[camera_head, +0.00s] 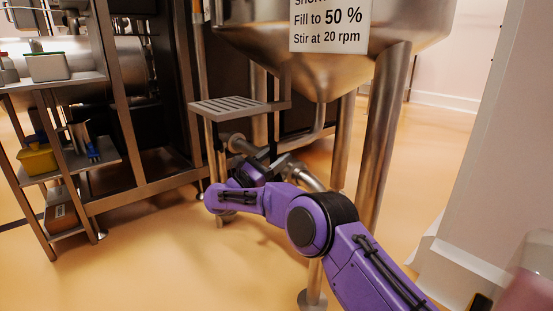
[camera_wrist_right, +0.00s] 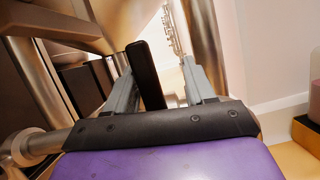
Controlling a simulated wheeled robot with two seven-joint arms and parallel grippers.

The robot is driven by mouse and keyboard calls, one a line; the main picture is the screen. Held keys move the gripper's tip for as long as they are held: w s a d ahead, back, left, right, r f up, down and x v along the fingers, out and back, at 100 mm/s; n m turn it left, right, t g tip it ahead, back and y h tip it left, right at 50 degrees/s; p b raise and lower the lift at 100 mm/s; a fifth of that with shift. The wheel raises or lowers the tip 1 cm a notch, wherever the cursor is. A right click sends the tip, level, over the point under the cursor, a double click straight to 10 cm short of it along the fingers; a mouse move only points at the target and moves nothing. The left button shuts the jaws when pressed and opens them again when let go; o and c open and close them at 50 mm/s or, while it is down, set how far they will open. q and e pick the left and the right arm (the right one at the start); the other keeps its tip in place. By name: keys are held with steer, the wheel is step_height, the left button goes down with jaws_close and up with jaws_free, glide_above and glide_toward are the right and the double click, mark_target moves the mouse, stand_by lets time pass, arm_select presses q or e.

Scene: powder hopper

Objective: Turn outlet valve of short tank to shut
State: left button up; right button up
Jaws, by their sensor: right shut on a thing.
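The short tank (camera_head: 330,65) is a steel vessel with a cone bottom, at the top of the head view. Its outlet pipe (camera_head: 308,178) runs low beneath the cone. My right gripper (camera_head: 272,163) is at this pipe, under the small grated step. In the right wrist view, the black valve handle (camera_wrist_right: 146,75) stands up between the grey fingers of my right gripper (camera_wrist_right: 158,75), close to the left finger. The gripper is shut on the handle. The valve body is mostly hidden behind my arm and gripper in the head view. My left gripper is not in view.
A grated step (camera_head: 232,108) sits just above and left of my right gripper. A steel tank leg (camera_head: 385,125) stands right of it. A shelf rack (camera_head: 75,160) with a yellow bin (camera_head: 38,160) is at the left. The floor (camera_head: 180,255) at front left is clear.

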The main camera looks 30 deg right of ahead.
steer(key=shift+a, duration=0.15)
stand_by(0.3)
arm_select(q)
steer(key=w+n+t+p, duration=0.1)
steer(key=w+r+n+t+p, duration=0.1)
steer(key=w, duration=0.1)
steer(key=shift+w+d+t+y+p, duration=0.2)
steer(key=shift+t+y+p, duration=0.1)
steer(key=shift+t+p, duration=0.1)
arm_select(e)
steer(key=v, duration=1)
steer(key=shift+a+f, duration=0.1)
steer(key=shift+a, duration=0.05)
